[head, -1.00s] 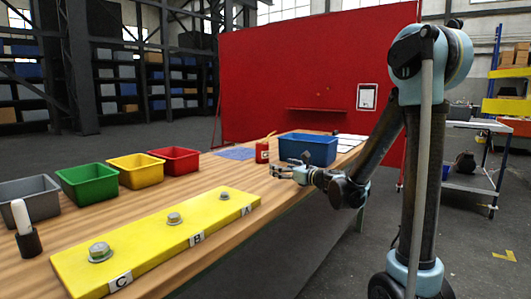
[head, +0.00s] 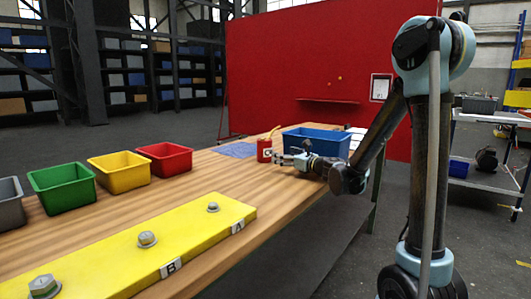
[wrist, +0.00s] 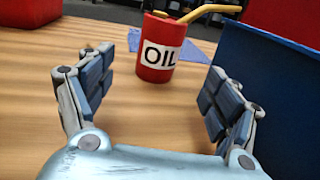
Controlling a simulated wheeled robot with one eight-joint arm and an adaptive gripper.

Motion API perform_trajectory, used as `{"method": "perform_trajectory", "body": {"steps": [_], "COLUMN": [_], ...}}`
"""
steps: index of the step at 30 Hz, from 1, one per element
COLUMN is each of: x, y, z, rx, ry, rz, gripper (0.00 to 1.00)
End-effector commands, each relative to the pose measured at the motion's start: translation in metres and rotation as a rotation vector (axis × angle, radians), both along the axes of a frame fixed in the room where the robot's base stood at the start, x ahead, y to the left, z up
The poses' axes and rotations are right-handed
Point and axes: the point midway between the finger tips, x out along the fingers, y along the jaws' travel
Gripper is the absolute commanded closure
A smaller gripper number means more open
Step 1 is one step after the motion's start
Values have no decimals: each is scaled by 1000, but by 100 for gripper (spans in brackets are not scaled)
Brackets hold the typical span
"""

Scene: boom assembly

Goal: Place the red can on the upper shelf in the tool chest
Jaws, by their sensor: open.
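The red can (head: 264,151) stands upright on the wooden table, just left of the blue bin. In the wrist view the red can (wrist: 157,65) shows a white "OIL" label and a yellow spout pointing up to the right. My gripper (head: 280,157) is low over the table, close to the can on its right side. In the wrist view my gripper (wrist: 160,85) has its two fingers spread wide, with the can ahead between them and not touched. No tool chest or upper shelf can be made out in these views.
The blue bin (head: 315,146) stands close beside the can and right of my fingers. A blue cloth (head: 237,150) lies behind the can. Red (head: 164,160), yellow (head: 121,173) and green bins (head: 62,188) line the far edge. A yellow board (head: 130,245) with bolts lies in front.

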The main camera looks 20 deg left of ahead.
Motion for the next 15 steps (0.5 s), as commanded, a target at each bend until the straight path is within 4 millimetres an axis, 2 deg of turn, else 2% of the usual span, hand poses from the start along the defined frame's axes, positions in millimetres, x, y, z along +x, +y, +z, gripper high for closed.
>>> {"method": "perform_trajectory", "body": {"steps": [9, 15], "x": [32, 42], "y": [43, 57], "z": [0, 0], "rx": [0, 0], "ry": [0, 0], "rz": [-3, -4], "gripper": [18, 18]}}
